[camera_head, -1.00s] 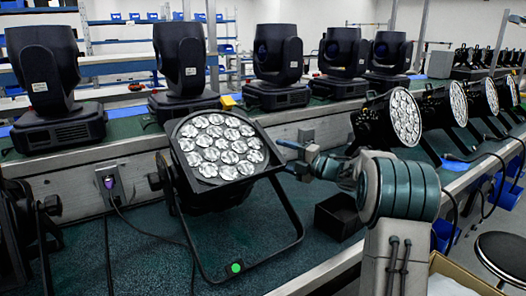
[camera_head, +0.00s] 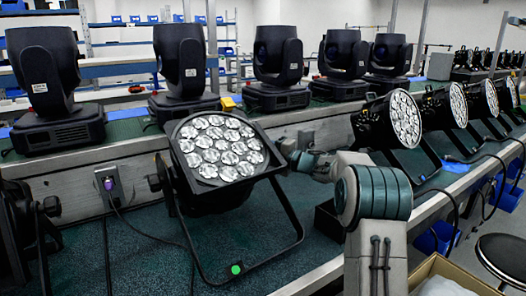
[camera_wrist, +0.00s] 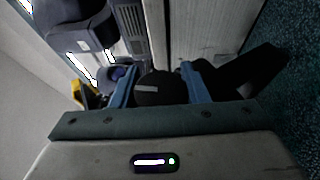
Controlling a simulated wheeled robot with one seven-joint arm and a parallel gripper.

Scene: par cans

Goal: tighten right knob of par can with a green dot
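The par can with the green dot (camera_head: 236,269) stands on the teal bench top, its round lamp face (camera_head: 218,148) tilted up and its black bracket (camera_head: 289,213) around it. A knob (camera_head: 154,182) shows on its left side. The right knob is hidden in the head view by my gripper (camera_head: 299,157), which is beside the can's right side. In the wrist view, the round black right knob (camera_wrist: 160,88) lies between the two blue fingers of my gripper (camera_wrist: 159,80). The fingers are apart, one on each side of the knob. I cannot tell whether they touch it.
More par cans stand to the right, the nearest (camera_head: 388,121) behind my arm. Moving-head lights (camera_head: 181,68) line the raised shelf behind. A black box (camera_head: 326,220) is partly hidden by my arm. A cable and socket (camera_head: 108,182) are at left.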

